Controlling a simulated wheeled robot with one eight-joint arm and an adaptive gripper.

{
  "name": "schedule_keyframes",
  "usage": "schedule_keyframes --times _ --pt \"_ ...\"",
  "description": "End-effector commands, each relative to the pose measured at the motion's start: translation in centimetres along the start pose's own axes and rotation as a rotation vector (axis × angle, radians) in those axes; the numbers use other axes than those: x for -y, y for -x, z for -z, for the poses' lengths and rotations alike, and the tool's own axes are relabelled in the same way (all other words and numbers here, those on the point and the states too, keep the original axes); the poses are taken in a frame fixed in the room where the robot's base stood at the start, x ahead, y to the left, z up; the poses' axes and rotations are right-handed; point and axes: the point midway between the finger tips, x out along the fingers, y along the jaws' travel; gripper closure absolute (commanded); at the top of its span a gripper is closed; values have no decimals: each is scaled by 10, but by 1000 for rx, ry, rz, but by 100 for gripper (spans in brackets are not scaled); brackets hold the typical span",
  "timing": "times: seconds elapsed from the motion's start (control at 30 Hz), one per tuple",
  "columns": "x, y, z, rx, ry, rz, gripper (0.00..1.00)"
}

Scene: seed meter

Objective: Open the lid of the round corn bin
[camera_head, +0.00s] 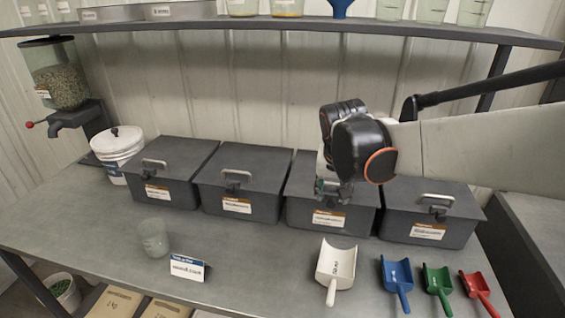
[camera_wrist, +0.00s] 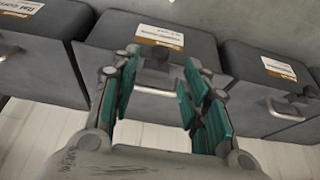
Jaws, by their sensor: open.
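Four dark grey lidded bins stand in a row on the bench, each with a metal handle and an orange-and-white label too small to read surely. I cannot tell which one is the round corn bin. My gripper (camera_head: 335,187) is over the front of the third bin from the left (camera_head: 300,212), hiding its handle and latch in the head view. In the wrist view my gripper (camera_wrist: 158,78), with teal pads, is open. The third bin (camera_wrist: 118,38) lies beyond its fingers, and its handle (camera_wrist: 155,93) shows between them. Contact is unclear. All lids look shut.
Neighbouring bins (camera_head: 245,182) stand close on either side. A white bucket (camera_head: 118,150) stands at the left end. A shelf (camera_head: 290,22) runs above.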

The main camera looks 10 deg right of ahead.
Motion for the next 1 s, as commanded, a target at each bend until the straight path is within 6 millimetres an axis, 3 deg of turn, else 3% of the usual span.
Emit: schedule_keyframes --times 0.1,0.3,0.77,0.97,1.0 --pt "0 -27 0 0 -1 0 58" --pt "0 -54 0 0 -1 0 58" --pt "0 -64 1 0 0 1 58" --pt "0 -64 1 0 0 1 99" --pt "0 -64 1 0 0 1 100"
